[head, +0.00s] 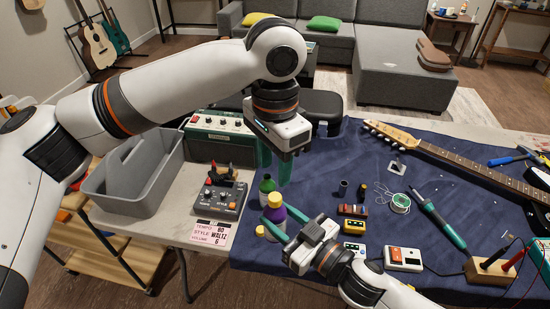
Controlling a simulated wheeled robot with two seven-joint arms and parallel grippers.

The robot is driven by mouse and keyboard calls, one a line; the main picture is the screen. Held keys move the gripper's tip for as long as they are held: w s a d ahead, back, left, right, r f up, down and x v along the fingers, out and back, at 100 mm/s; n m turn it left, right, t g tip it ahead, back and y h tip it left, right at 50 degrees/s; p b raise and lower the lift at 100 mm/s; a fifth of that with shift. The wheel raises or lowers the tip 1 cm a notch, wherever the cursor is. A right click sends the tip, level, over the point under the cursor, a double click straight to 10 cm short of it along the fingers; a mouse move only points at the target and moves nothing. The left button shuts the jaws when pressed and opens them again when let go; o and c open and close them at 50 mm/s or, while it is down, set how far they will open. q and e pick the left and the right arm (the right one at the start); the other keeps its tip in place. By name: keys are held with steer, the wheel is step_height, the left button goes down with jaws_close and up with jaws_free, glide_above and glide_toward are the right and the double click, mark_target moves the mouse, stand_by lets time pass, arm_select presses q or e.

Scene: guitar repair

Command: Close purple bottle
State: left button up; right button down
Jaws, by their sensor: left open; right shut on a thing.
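The purple bottle (273,215) stands at the left edge of the blue mat, with a pale yellowish top. My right gripper (280,221) is shut on it from the right, with a teal finger on either side. A small yellow cap (260,231) lies beside the bottle, to its left. My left gripper (275,172) is open and empty, its teal fingers pointing down above the bottles. A green bottle (267,187) with a dark body stands just behind the purple one. The purple bottle's lower part is partly hidden by my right fingers.
A grey bin (122,205), a pedal (220,197) and an amplifier (213,135) stand to the left. Small pedals, a solder spool (400,203) and a soldering iron (440,222) lie on the blue mat (340,150). A guitar neck (460,160) crosses the right side.

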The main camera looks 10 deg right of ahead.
mark_target(275, 197)
arm_select(q)
step_height(275, 197, down, 8)
steer(key=shift+r, duration=0.2)
stand_by(0.3)
jaws_close()
steer(key=shift+m, duration=0.9)
steer(key=shift+o, duration=0.9)
jaws_free()
steer(key=shift+r, duration=0.15)
step_height(275, 197, up, 12)
